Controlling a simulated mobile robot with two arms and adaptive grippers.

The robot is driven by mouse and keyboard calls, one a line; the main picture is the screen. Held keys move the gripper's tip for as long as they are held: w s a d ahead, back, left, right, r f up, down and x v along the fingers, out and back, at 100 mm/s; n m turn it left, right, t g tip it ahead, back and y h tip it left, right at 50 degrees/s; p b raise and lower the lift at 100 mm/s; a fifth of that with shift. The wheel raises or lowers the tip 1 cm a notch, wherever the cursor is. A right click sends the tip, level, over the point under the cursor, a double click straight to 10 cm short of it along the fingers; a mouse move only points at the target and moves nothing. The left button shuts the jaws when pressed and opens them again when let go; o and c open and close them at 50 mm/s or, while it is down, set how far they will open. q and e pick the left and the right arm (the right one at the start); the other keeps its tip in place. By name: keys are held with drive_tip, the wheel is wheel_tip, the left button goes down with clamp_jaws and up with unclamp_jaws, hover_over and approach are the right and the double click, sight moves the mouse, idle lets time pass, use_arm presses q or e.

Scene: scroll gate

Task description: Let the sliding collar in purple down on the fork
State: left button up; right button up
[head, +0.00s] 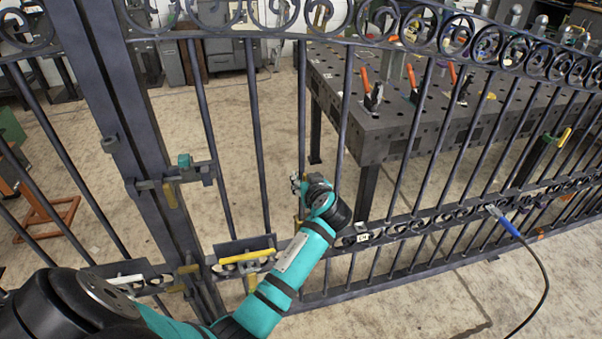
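The scroll gate (253,130) of dark iron bars spans the view. My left arm reaches up from the bottom, and its gripper (298,185) is at a vertical bar right of the gate post. The gripper is small and partly hidden by my wrist, so I cannot tell whether its fingers are open or shut, or touching the bar. I cannot make out a purple collar or its fork with certainty. A latch (176,180) with teal and yellow parts sits on the post. My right gripper is not in view.
A yellow bar (248,257) lies along a lower bracket by the post. A dark perforated worktable (400,125) with clamps stands behind the gate. A blue-handled tool (510,228) with a black cable is at the lower rail. Bare concrete floor (420,305) lies in front.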

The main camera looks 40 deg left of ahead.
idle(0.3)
use_arm(q)
clamp_jaws()
